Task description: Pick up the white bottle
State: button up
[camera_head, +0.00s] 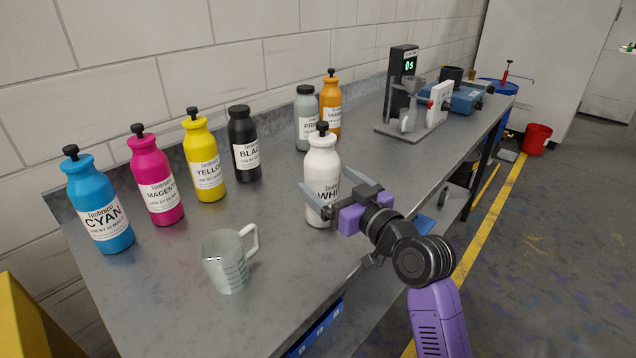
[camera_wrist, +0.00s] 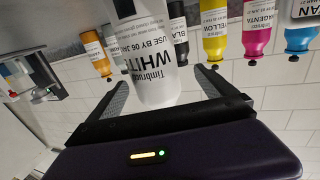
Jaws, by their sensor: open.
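The white bottle (camera_head: 321,160) stands upright on the grey bench, with a black cap and a label reading WHITE. My gripper (camera_head: 318,200) is at its lower front, with one finger on each side of it. The fingers are open, and I cannot tell whether either touches the bottle. In the wrist view the white bottle (camera_wrist: 155,75) appears upside down between the two fingers (camera_wrist: 163,85). Part of its label is hidden behind my gripper in the head view.
Cyan (camera_head: 100,205), magenta (camera_head: 155,182), yellow (camera_head: 204,160) and black (camera_head: 243,145) bottles stand to the left. A grey bottle (camera_head: 306,115) and an orange bottle (camera_head: 330,103) stand behind. A machine (camera_head: 410,100) stands further back.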

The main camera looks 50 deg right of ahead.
jog(key=x, duration=0.4)
jog(key=p+x, duration=0.1)
jog(key=x, duration=0.1)
jog(key=shift+d+r, duration=0.35)
jog(key=shift+d, duration=0.1)
jog(key=shift+w+d+f, duration=0.1)
jog(key=shift+w, duration=0.45)
jog(key=shift+c, duration=0.4)
jog(key=c, duration=1.8)
grip_shut()
